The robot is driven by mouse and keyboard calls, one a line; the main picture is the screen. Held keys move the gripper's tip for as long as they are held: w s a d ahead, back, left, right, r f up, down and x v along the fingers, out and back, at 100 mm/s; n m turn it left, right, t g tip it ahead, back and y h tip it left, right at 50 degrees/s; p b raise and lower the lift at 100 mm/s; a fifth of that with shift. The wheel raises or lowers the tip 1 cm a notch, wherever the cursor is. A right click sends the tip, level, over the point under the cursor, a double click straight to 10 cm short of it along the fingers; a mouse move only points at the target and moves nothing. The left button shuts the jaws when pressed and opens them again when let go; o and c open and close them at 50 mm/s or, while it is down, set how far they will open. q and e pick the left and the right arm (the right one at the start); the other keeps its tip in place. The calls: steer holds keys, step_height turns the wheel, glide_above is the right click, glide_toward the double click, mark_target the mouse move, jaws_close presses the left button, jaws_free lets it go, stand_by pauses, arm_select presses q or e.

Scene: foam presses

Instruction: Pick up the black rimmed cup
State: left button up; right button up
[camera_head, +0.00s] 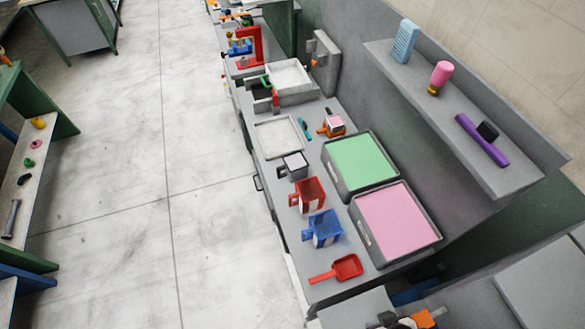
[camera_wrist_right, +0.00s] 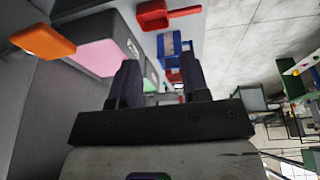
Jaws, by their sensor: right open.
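The black rimmed cup (camera_head: 294,164) appears to be the grey square cup with a dark rim and a pale inside. It stands upright on the grey bench in the head view, between a white tray and a red cup. I cannot make it out in the right wrist view. My right gripper (camera_wrist_right: 160,82) shows in its wrist view with two dark fingers spread apart and nothing visible between them. The gripper is away from the cup, at the near end of the bench. My left gripper is not in view.
Red (camera_head: 311,191) and blue (camera_head: 326,228) cups and a red scoop (camera_head: 347,267) stand nearer. A green-filled bin (camera_head: 361,160) and a pink-filled bin (camera_head: 398,217) lie right of them. An orange cup (camera_head: 333,125) stands beyond. A shelf (camera_head: 455,105) overhangs the back.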

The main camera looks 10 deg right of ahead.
steer(key=shift+o, duration=0.4)
steer(key=o, duration=1)
steer(key=shift+w, duration=0.1)
